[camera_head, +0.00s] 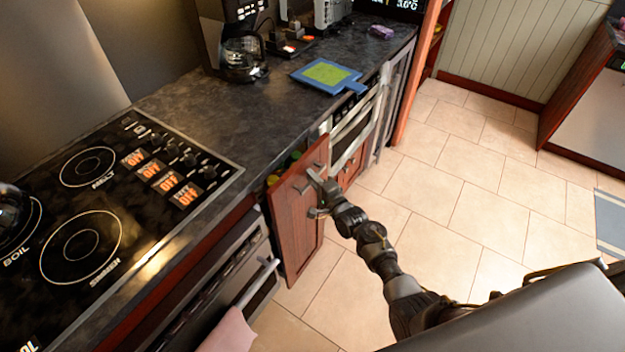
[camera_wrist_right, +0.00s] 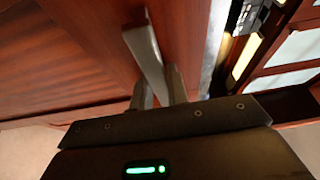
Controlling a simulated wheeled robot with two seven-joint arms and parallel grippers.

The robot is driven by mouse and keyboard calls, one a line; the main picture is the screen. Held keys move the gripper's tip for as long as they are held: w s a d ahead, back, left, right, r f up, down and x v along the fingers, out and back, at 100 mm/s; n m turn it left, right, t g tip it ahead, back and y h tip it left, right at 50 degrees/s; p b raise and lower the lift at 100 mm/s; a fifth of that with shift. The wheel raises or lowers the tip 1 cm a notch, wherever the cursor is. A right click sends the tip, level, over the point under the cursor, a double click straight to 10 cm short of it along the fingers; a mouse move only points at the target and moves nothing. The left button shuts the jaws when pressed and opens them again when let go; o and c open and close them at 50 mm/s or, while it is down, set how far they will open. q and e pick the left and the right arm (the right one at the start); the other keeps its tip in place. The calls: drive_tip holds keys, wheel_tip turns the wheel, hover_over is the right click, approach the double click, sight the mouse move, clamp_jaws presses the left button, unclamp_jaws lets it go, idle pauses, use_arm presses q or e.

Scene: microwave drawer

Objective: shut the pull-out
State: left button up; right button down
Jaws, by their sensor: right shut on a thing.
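The pull-out (camera_head: 298,222) is a tall red-brown wooden front standing out from the counter, left of the small oven. Its inside, with green and yellow items, shows behind the front. My right gripper (camera_head: 316,182) is at the upper part of the front, shut on its metal handle. In the right wrist view the handle (camera_wrist_right: 143,45) runs down between the two fingers of the right gripper (camera_wrist_right: 158,88), close to the wooden face (camera_wrist_right: 70,60). My left gripper is not in view.
A stove (camera_head: 95,215) and an oven with a pink towel (camera_head: 230,333) are at the left. A coffee maker (camera_head: 240,45) and a blue-green board (camera_head: 328,74) are on the dark counter. The tiled floor (camera_head: 430,190) is clear to the right.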

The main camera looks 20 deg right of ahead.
drive_tip(key=c, duration=1.4)
unclamp_jaws()
drive_tip(key=shift+o, duration=0.2)
drive_tip(key=v, duration=1)
drive_tip(key=shift+s+b, duration=0.4)
